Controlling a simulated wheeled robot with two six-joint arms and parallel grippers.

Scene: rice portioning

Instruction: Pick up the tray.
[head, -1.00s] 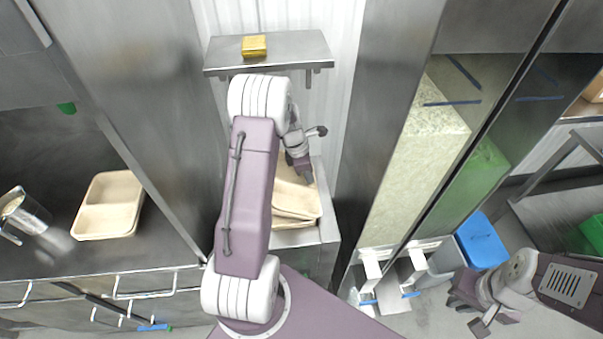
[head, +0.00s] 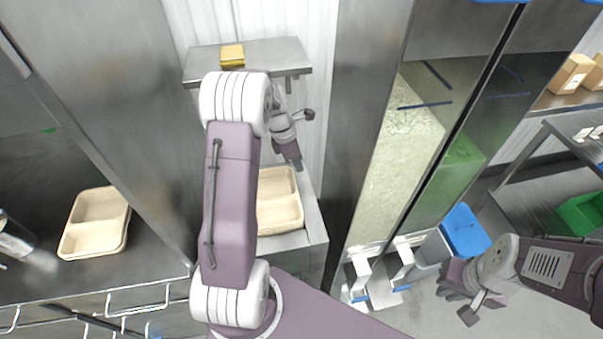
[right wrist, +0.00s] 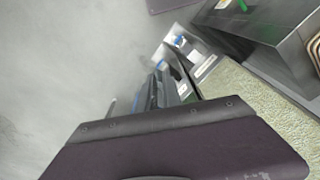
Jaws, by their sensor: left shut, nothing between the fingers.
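A beige two-compartment tray (head: 280,203) sits on a steel surface in the middle of the head view, partly hidden by my left arm. It looks like a stack, but I cannot tell for sure. Another beige two-compartment tray (head: 96,222) lies on the steel counter at the left. My left gripper (head: 293,160) is shut and empty, above the far side of the middle tray and apart from it. My right gripper (head: 453,278) is over the floor at the lower right, away from both trays; its fingers are too unclear to judge.
A steel shelf (head: 205,66) with a yellow block (head: 232,56) is on the back wall. A metal container (head: 14,238) stands on the left counter. A blue-lidded bin (head: 465,232) stands near my right gripper.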

